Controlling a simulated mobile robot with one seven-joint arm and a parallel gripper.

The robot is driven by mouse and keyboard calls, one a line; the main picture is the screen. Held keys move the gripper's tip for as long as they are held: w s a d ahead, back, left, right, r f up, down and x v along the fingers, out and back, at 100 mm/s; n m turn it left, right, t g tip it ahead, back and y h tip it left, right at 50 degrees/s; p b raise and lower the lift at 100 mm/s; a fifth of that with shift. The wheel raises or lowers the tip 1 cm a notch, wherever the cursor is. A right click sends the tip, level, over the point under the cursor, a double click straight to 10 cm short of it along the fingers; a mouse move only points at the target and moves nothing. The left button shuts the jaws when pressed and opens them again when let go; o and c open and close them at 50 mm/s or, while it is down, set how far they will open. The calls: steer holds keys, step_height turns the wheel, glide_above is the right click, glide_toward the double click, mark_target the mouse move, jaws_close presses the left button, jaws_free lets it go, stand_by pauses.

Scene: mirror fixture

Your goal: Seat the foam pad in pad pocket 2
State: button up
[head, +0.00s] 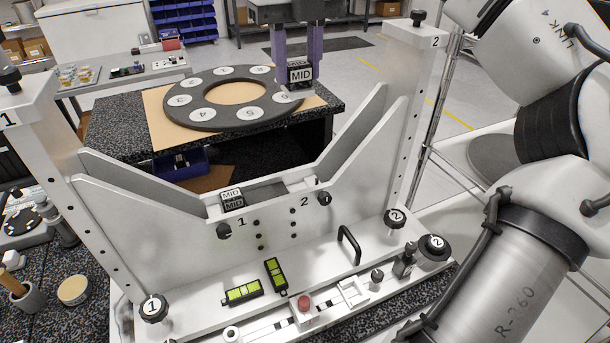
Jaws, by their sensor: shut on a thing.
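My gripper (298,60), with purple fingers, is at the top middle, shut on a dark foam pad (301,76) labelled MID. The pad is held upright beyond the white fixture (140,225), in line with the right edge of the dark ring. Pad pocket 2 (304,186) is in the fixture's low middle section, above the printed 2 and beside a black knob (324,198). Its inside is mostly hidden by the front wall. Another dark pad (232,198) labelled MID sits at pocket 1, to the left.
Tall posts marked 1 (28,112) and 2 (418,60) and sloping side walls flank the pockets. A dark numbered ring (190,112) lies on the speckled table (120,135) behind. A black handle (349,245) and two green levels (243,291) are in front.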

steer(key=shift+w+a+r, duration=0.1)
steer(key=shift+w, duration=0.15)
steer(key=b, duration=0.6)
glide_above(298, 172)
steer(key=s, duration=0.3)
step_height(298, 172, down, 15)
steer(key=shift+w, duration=0.15)
steer(key=shift+f, duration=2.4)
steer(key=shift+f, duration=0.15)
steer(key=o, duration=0.9)
steer(key=shift+o, duration=0.3)
